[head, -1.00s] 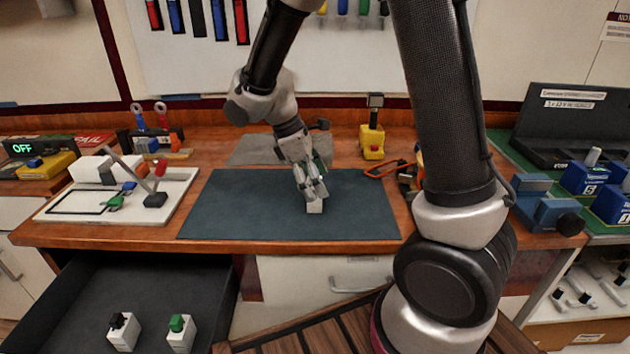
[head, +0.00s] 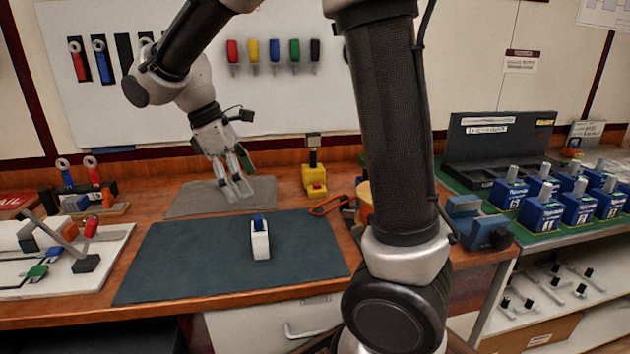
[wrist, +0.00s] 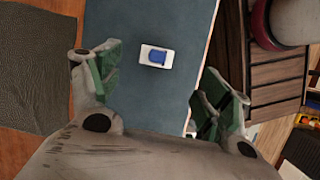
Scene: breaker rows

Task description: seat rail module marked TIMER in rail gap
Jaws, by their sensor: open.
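A white rail module with a blue top (head: 260,240) stands upright on the dark mat (head: 170,275) in the head view. It also shows from above between my fingers in the wrist view (wrist: 157,57). No TIMER marking is readable on it. My gripper (head: 238,190) is open and empty, up and behind the module, apart from it. The white board (head: 115,255) at the left carries a tilted lever and several coloured parts; a green one (head: 38,271) and a blue one (head: 54,253) show there. I cannot tell a rail gap on it.
A yellow block with a red button (head: 315,183) and orange-handled tool (head: 329,205) stand behind the mat. A grey mat (head: 190,200) lies at the back. Blue numbered blocks (head: 540,212) fill the right bench. The dark mat around the module is clear.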

